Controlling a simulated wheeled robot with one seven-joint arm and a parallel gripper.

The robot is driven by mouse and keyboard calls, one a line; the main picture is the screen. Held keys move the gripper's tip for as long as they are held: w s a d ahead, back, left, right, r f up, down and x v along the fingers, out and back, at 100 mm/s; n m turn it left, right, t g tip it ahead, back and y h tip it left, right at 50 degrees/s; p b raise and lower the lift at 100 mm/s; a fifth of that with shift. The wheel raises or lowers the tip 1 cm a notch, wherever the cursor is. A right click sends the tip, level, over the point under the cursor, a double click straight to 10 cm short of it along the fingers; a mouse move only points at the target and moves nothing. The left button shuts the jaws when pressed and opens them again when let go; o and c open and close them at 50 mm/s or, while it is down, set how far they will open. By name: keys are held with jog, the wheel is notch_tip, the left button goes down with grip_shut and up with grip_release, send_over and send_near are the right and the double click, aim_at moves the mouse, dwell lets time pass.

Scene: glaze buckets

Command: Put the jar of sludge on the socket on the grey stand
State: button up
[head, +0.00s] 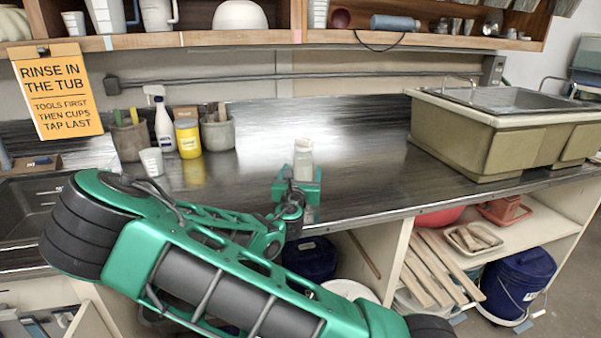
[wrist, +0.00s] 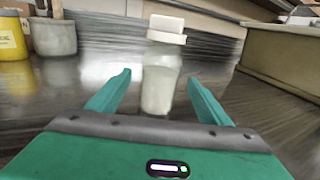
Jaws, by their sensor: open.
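A clear jar with pale grey-green contents and a white lid (head: 303,160) stands upright on the metal counter. In the wrist view the jar (wrist: 160,80) appears in the middle, between the two green fingers. My gripper (head: 300,183) is open, with a visible gap on each side of the jar. In the head view it is at the counter's front part, and it hides the jar's base. The wrist view also shows my gripper (wrist: 157,85). I cannot make out a grey stand or socket in either view.
A yellow tub (head: 188,138), a white spray bottle (head: 164,125), a white cup (head: 152,162) and grey pots (head: 217,134) stand left of the jar. A large beige sink tub (head: 480,140) stands to the right. The counter between (head: 365,150) is clear. A shelf (head: 350,37) hangs above.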

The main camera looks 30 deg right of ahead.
aim_at(304, 155)
jog(key=shift+f+x, duration=0.25)
jog(key=shift+x, duration=1.15)
jog(key=shift+f+x, duration=0.2)
jog(key=shift+x, duration=1.15)
jog(key=c, duration=1.6)
jog(key=shift+c, duration=0.2)
jog(key=shift+r, duration=0.1)
jog(key=shift+o, duration=0.2)
jog(key=shift+r, duration=0.55)
notch_tip(304, 155, up, 3)
jog(key=shift+f, duration=0.1)
jog(key=s+a+r, duration=0.2)
jog(key=a+r, duration=0.5)
jog(key=a, duration=0.4)
jog(key=shift+s+a, duration=0.2)
jog(key=shift+s, duration=0.05)
